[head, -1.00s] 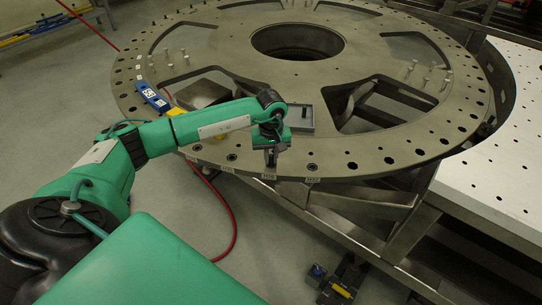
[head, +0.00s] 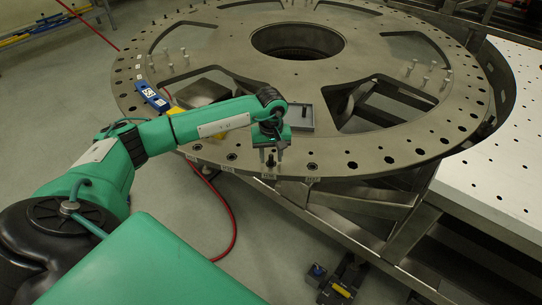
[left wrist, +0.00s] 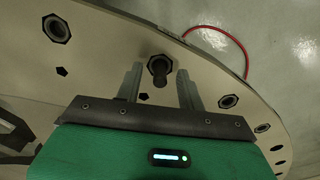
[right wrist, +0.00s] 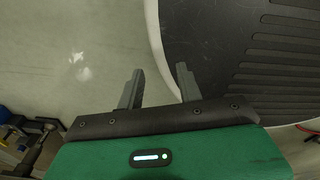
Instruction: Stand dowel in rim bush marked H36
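A dark dowel (left wrist: 158,70) stands in a hexagonal bush near the rim of the turret plate (head: 215,112). In the head view the dowel (head: 270,160) shows just behind a small label (head: 267,177), too small to read for certain. My left gripper (head: 269,153) is open around the dowel; in the left wrist view its two fingers (left wrist: 160,80) stand on either side with gaps. The dowel looks upright; how deep it sits I cannot tell. My right gripper (right wrist: 155,75) is open and empty over the floor, outside the head view.
Other rim bushes, such as one to the right (head: 312,166), stand empty. A grey tray (head: 300,117) lies on the plate behind the left gripper, with a blue device (head: 152,97) at left. Several upright pins (head: 428,72) stand farther off. A white perforated table (head: 500,150) is at right.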

